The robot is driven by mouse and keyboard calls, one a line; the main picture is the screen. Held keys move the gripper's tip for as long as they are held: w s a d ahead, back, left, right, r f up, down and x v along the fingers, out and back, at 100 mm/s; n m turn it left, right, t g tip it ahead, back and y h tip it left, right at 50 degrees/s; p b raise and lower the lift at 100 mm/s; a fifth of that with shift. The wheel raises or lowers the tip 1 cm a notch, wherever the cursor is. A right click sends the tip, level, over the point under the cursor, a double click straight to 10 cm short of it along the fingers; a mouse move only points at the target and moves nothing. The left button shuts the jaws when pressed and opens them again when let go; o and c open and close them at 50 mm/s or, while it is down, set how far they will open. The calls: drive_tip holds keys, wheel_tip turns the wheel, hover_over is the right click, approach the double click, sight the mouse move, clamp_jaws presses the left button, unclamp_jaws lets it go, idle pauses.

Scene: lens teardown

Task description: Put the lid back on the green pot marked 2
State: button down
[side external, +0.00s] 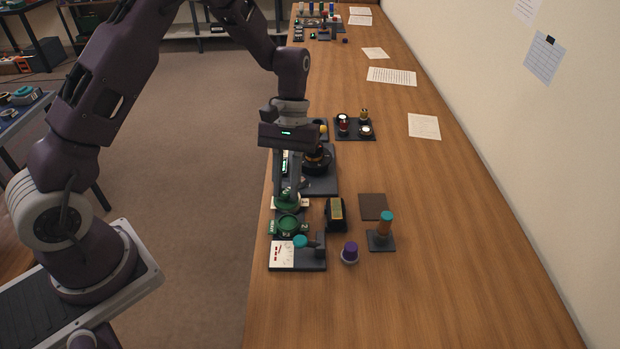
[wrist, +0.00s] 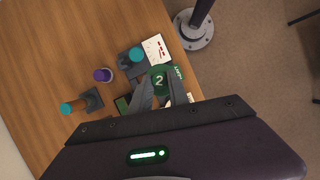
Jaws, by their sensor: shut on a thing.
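My gripper (side external: 288,196) points down over the near left part of the bench, its fingers shut on a green lid (side external: 287,204). In the wrist view a dark green round face with a white 2 (wrist: 159,79) shows between my fingers (wrist: 158,90); I cannot tell whether it is the lid's top or the pot behind it. The green pot (side external: 288,226) stands just nearer the side camera than the lid, with green tags at its sides. The lid appears apart from this pot in the side view; its exact height is unclear.
A white panel (side external: 283,256) and a teal-ended tool (side external: 300,241) sit close in front of the pot. To the right are a yellow-topped block (side external: 335,209), a purple-topped knob (side external: 349,252) and a teal-and-orange handle (side external: 385,226) on a stand.

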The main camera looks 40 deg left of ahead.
drive_tip(key=shift+f, duration=3.1)
drive_tip(key=shift+f, duration=0.1)
drive_tip(key=c, duration=0.7)
unclamp_jaws()
drive_tip(key=shift+r, duration=3.5)
